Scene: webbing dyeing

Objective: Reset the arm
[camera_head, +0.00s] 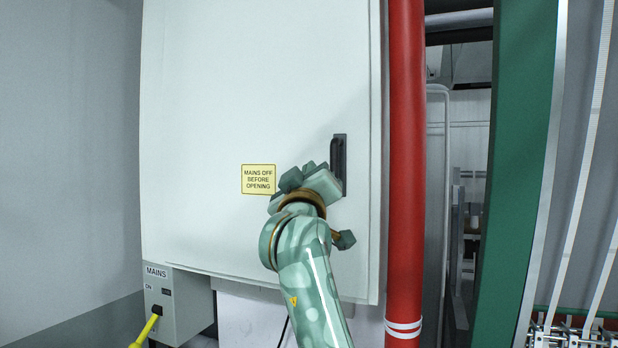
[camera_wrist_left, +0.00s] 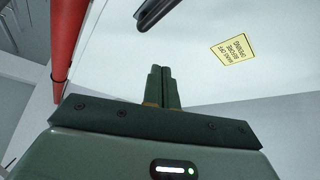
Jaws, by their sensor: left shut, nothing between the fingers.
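My left arm rises from the bottom of the head view, with its gripper (camera_head: 312,168) in front of a closed white cabinet door (camera_head: 250,80). The gripper is just left of the black door handle (camera_head: 339,158). In the left wrist view, the left gripper (camera_wrist_left: 161,70) has its two fingers together with nothing between them. The handle (camera_wrist_left: 165,10) is beyond the fingertips there, with a gap of door showing between. My right gripper is not in view.
A yellow warning label (camera_head: 258,179) is on the door. A mains switch box (camera_head: 178,305) with a yellow lever (camera_head: 146,330) is below left. A red pipe (camera_head: 405,170) stands right of the cabinet, then a green post (camera_head: 520,150) and white webbing strips (camera_head: 585,170).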

